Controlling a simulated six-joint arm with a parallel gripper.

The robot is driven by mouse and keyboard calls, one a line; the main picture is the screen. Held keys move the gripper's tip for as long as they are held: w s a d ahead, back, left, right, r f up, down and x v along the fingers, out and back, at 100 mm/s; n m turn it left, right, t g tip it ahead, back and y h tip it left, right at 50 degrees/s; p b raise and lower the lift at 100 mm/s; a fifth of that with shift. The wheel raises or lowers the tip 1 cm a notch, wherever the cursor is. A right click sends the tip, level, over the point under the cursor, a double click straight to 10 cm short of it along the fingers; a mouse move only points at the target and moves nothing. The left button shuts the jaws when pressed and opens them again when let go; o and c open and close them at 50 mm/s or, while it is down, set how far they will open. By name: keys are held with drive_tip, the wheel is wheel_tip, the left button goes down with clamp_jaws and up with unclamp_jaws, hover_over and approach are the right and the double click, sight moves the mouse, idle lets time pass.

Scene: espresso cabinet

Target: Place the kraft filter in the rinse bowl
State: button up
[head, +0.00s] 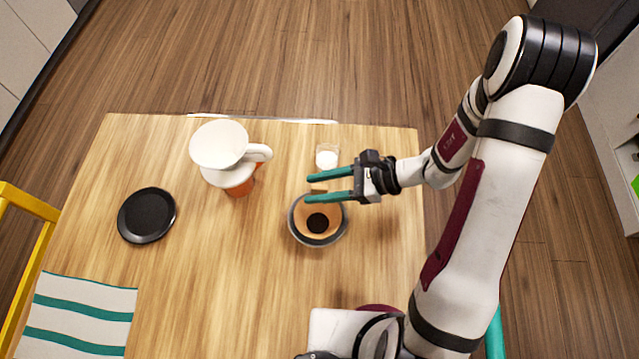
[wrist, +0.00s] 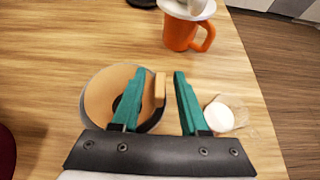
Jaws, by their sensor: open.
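The kraft filter (head: 322,233) is tan-orange with a dark round patch in it. It sits inside the grey rinse bowl (head: 291,226) near the middle right of the table. In the wrist view, the filter (wrist: 101,95) fills most of the bowl (wrist: 88,83). A tan tab (wrist: 160,90) stands up between my fingers, close to the left one. My gripper (head: 309,188) is open, with its teal fingers at the bowl's far edge. In the wrist view, the gripper (wrist: 158,72) has a clear gap between its fingers. The left finger hides part of the filter.
A white dripper (head: 219,145) sits on an orange mug (head: 240,186) left of the bowl. A small clear cup with white contents (head: 327,157) stands just behind my gripper. A black plate (head: 147,215) and a striped cloth (head: 80,315) lie at the left.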

drive_tip(key=shift+d+r, duration=0.25)
drive_tip(key=v, duration=1.1)
drive_tip(key=s+r+n+h, duration=0.4)
drive_tip(key=s+n+h, duration=0.1)
drive_tip(key=s, duration=0.3)
drive_tip(key=s+a+r+n+h, duration=0.1)
drive_tip(key=s+r+n+h, duration=0.4)
drive_tip(key=s+n, duration=0.2)
drive_tip(key=shift+s, duration=0.45)
